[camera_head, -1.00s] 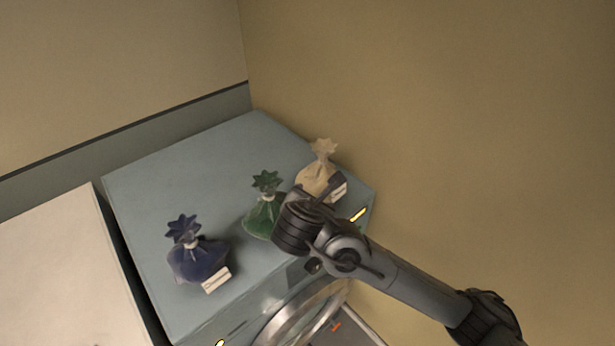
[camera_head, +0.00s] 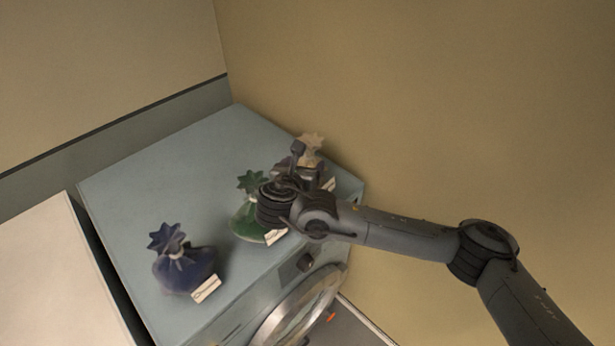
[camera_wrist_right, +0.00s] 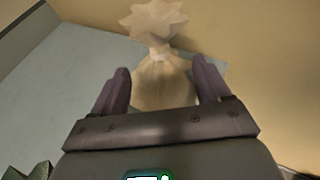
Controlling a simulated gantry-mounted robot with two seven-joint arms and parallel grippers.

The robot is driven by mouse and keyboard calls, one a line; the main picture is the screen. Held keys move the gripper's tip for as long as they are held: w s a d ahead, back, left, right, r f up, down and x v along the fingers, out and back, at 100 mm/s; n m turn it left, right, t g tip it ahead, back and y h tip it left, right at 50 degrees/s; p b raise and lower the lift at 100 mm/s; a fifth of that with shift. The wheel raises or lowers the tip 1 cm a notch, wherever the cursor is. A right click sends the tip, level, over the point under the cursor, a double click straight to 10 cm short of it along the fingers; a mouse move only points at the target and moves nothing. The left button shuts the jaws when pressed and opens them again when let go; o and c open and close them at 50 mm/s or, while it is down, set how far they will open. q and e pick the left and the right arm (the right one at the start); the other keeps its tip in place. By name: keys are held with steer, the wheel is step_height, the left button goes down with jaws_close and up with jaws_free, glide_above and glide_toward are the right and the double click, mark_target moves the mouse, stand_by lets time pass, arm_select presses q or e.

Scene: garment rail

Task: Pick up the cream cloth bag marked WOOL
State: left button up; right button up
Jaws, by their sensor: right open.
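The cream cloth bag (camera_head: 313,146) stands on the blue-grey machine top near its far right corner, mostly hidden behind my right gripper in the head view. In the right wrist view the cream bag (camera_wrist_right: 162,78) is upright, with its gathered star-shaped top above a tied neck. My right gripper (camera_head: 299,160) is open. In the wrist view its two fingers (camera_wrist_right: 160,85) show on either side of the bag's body, with the bag between or just beyond them; contact cannot be told. Its label's writing is not readable. My left gripper is not in view.
A green bag (camera_head: 246,222) stands close beside my right wrist, and a blue bag (camera_head: 184,268) is at the front left of the machine top (camera_head: 170,170). A tan wall (camera_head: 430,110) rises close behind and right. The middle left of the top is clear.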

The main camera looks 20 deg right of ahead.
mark_target(308, 158)
steer(key=shift+x, duration=0.8)
steer(key=p+x, duration=0.1)
steer(key=x, duration=0.2)
steer(key=shift+w+d, duration=0.2)
steer(key=shift+w, duration=0.05)
steer(key=shift+w+d+f+p, duration=0.25)
steer(key=shift+w+d+p, duration=0.05)
steer(key=shift+w, duration=0.2)
jaws_close()
